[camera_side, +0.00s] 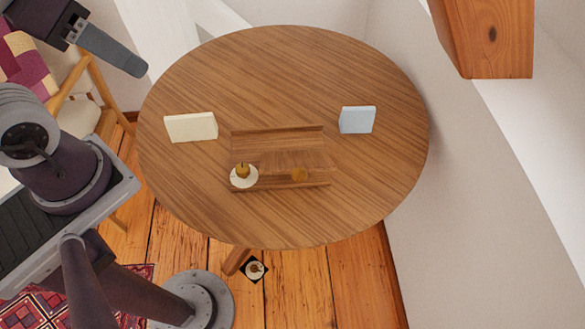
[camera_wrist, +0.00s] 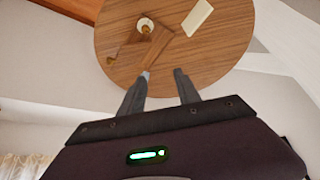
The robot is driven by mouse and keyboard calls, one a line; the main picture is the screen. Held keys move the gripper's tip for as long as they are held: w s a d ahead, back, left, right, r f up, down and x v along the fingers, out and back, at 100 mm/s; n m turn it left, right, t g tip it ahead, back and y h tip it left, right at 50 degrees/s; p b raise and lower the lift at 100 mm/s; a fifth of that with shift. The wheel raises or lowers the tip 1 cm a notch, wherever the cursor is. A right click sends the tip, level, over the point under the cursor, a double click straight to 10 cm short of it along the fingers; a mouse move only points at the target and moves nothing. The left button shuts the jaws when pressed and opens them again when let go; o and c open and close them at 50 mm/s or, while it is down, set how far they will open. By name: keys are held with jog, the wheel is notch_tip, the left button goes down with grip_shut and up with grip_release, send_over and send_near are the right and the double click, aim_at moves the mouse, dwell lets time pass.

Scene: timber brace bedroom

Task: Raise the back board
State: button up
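A low wooden assembly (camera_side: 280,155) lies at the middle of the round table (camera_side: 385,190), with a narrow strip along its far edge and another along its near edge. Its boards look flat, and I cannot tell for sure which is the back board. My gripper (camera_side: 140,70) is above the table's far left edge, apart from the assembly. In the wrist view my gripper (camera_wrist: 162,73) is open and empty, with the assembly partly visible beyond it.
A cream block (camera_side: 190,127) stands left of the assembly and a pale blue block (camera_side: 357,119) stands right of it. A timber beam (camera_side: 485,35) hangs at upper right. The far part of the tabletop is clear. A chair stands at left.

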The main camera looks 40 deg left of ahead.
dwell(0.4)
jog(key=shift+o, duration=1)
jog(key=shift+w+d, duration=0.1)
jog(key=shift+w, duration=0.05)
jog(key=n+g+y, duration=0.2)
jog(key=n+g, duration=0.5)
send_over(300, 173)
jog(key=w, duration=0.1)
jog(key=f, duration=1)
jog(key=d+f, duration=0.1)
jog(key=f, duration=0.5)
jog(key=x, duration=0.7)
jog(key=shift+d, duration=0.25)
jog(key=shift+f, duration=0.55)
grip_shut()
jog(key=shift+a, duration=0.1)
